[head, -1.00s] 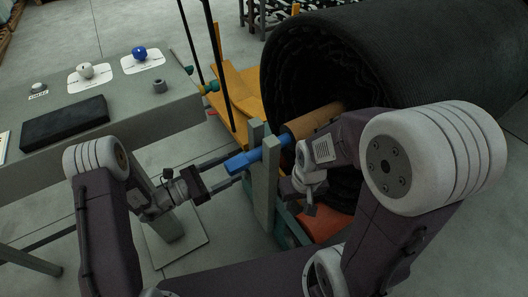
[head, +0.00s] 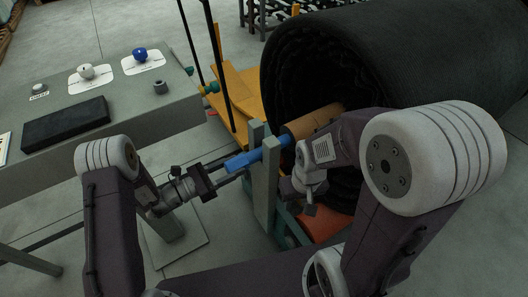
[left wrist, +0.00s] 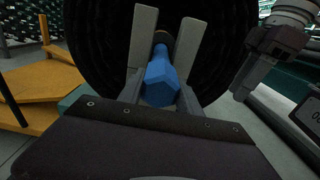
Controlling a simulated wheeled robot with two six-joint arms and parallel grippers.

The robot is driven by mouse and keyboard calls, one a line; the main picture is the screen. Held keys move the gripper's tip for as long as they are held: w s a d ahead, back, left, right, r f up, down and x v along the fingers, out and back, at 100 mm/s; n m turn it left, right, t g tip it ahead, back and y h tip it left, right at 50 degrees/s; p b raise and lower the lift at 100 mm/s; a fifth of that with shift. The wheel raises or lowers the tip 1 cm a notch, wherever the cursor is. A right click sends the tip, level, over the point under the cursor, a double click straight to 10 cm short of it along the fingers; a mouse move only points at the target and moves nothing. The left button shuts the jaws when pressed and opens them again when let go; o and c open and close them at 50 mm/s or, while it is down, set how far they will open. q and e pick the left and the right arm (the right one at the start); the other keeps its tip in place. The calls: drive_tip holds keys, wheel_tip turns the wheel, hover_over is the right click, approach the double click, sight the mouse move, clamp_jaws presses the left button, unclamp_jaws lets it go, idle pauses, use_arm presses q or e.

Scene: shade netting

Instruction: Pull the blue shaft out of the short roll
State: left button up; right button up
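The blue shaft (head: 245,160) lies across a grey two-post stand (head: 267,185), and its far part runs into the brown core (head: 316,121) of the large black netting roll (head: 400,55). My left gripper (head: 232,166) is open at the shaft's free end. In the left wrist view the blue end (left wrist: 161,80) sits between the two fingers (left wrist: 160,98), with a gap visible on each side. My right gripper (head: 306,196) is just beyond the stand, below the core and in front of the roll; its finger state is unclear.
A grey table (head: 150,115) at the left holds a black block (head: 66,124), a blue knob (head: 140,54) and a white knob (head: 85,72). An orange-yellow frame (head: 238,95) with dark upright poles stands behind the shaft.

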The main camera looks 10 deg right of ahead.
use_arm(q)
clamp_jaws()
drive_tip(key=shift+r, duration=0.1)
drive_tip(key=shift+v, duration=0.8)
drive_tip(key=shift+p+v, duration=0.4)
drive_tip(key=shift+v, duration=1.8)
drive_tip(key=v, duration=2.2)
idle(0.5)
drive_tip(key=shift+r, duration=0.1)
idle(0.4)
